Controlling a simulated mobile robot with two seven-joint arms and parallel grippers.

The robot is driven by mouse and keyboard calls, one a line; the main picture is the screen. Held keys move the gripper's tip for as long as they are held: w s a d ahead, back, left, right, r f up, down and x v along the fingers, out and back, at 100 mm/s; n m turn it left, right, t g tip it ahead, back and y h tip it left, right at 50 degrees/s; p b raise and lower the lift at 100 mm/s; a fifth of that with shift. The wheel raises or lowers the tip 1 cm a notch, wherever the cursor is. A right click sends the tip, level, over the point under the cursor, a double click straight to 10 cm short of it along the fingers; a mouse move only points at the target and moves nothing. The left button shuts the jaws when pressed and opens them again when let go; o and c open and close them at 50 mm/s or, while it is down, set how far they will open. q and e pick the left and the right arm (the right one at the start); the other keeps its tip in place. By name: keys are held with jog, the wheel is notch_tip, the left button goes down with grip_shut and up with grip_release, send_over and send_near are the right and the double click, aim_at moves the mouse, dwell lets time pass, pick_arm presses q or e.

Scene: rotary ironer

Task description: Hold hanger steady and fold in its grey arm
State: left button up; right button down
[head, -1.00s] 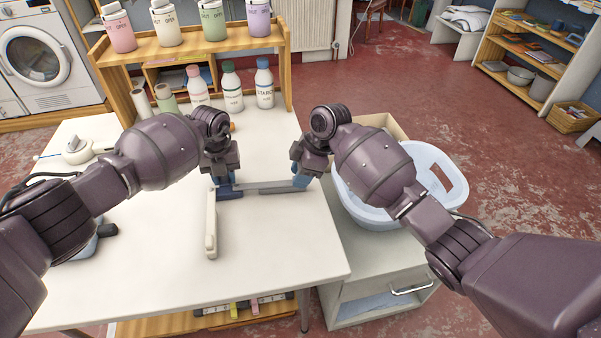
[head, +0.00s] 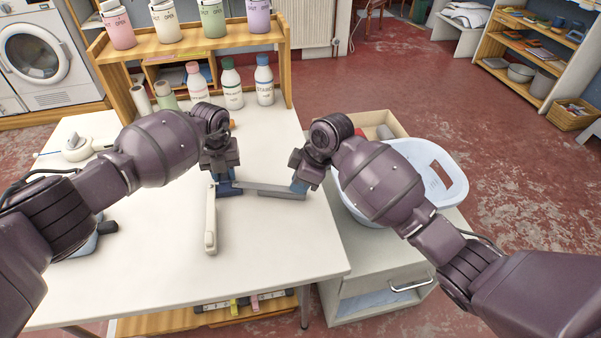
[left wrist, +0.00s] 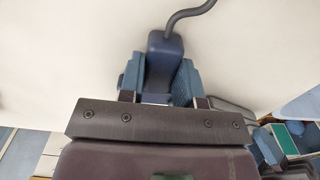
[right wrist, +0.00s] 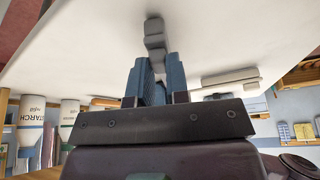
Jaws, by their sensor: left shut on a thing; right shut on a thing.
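The hanger lies on the white table with a blue middle piece (head: 229,189), a grey arm (head: 268,189) to the right and a cream arm (head: 211,222) pointing to the front. My left gripper (head: 224,182) is shut on the blue middle piece; the left wrist view shows this piece (left wrist: 164,50) between the fingers, with a dark hook (left wrist: 190,14) beyond. My right gripper (head: 299,187) is shut on the outer end of the grey arm. In the right wrist view the grey arm (right wrist: 154,36) runs out from between the fingers.
Several bottles (head: 232,86) and a wooden shelf (head: 190,42) stand at the back of the table. A blue basket (head: 450,165) sits on a cabinet to the right. An iron-like white item (head: 78,148) lies at left. The table's front middle is clear.

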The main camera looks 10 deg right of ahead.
jog(key=s+a+m, duration=0.1)
jog(key=s, duration=0.1)
jog(key=s+a+m+t, duration=0.1)
jog(key=m, duration=0.1)
jog(key=s+a+m, duration=0.1)
jog(key=s, duration=0.1)
jog(key=shift+s+a+m+h, duration=0.2)
jog(key=shift+s+m+h, duration=0.1)
jog(key=shift+h, duration=0.1)
jog(key=s+a+m, duration=0.1)
jog(key=s+a+m+t+h, duration=0.1)
jog(key=a+m, duration=0.1)
jog(key=s+a+m, duration=0.1)
jog(key=a, duration=0.1)
jog(key=shift+s+a+m+h, duration=0.2)
jog(key=shift+s+m+h, duration=0.1)
jog(key=shift+m, duration=0.1)
jog(key=shift+s+a+m+t+h, duration=0.15)
jog(key=shift+s+a+m+h, duration=0.05)
jog(key=shift+a+m, duration=0.3)
jog(key=shift+s+a+m+t+h, duration=0.2)
jog(key=shift+a+m, duration=0.2)
jog(key=shift+a, duration=0.2)
jog(key=c, duration=1.1)
grip_release()
jog(key=shift+v, duration=3.75)
